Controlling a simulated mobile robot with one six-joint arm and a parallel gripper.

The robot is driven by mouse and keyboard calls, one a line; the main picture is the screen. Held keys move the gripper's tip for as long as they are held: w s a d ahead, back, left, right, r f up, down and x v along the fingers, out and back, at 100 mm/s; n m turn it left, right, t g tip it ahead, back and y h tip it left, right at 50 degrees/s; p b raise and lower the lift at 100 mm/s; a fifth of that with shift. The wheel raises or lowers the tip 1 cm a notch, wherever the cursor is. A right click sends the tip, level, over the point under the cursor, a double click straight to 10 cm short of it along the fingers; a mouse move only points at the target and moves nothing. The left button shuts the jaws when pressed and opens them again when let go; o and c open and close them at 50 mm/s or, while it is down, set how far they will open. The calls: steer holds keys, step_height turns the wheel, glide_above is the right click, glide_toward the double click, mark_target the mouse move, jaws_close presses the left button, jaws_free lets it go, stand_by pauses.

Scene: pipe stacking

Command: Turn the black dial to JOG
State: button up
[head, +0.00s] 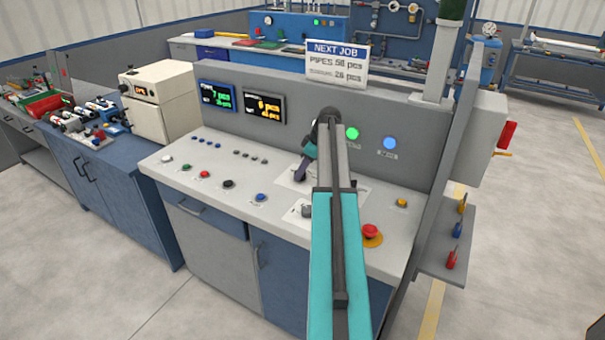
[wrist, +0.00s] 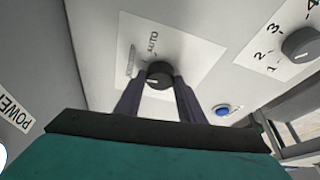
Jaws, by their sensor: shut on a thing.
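The black dial (wrist: 159,75) sits on a white label plate (wrist: 190,60) in the wrist view. The word AUTO shows beside it, and another word on its left is too blurred to read. A pale pointer mark shows on the dial's lower edge. My gripper (wrist: 160,92) has its two dark fingers on either side of the dial, shut on it.
A second dial (wrist: 301,43) with numbers and a blue button (wrist: 222,110) are close by. On the console (head: 165,160) are several buttons, a red emergency button (head: 370,230) and two displays. The upright panel (head: 400,130) stands behind my gripper.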

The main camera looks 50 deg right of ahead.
steer(key=shift+d+n+y+b, duration=0.15)
steer(key=shift+n+y+b, duration=0.3)
steer(key=shift+n, duration=0.75)
steer(key=shift+g, duration=0.3)
steer(key=o, duration=1)
steer(key=shift+o, duration=0.2)
steer(key=shift+r, duration=0.1)
steer(key=b+v, duration=0.3)
steer(key=v, duration=1)
steer(key=shift+r, duration=0.35)
